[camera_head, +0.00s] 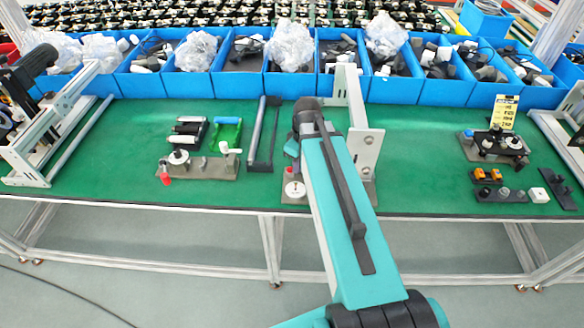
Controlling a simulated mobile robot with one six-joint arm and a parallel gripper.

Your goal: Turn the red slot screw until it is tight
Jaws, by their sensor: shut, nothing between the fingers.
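A small red piece (165,179) hangs at the front left corner of a grey fixture plate (210,169) left of centre on the green bench.
Blue bins (341,84) with parts and plastic bags line the back. A white bracket (364,150) stands right beside my arm. A metal frame (52,125) is at the left, and small fixtures (494,144) at the right. The green bench (420,160) is clear between.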

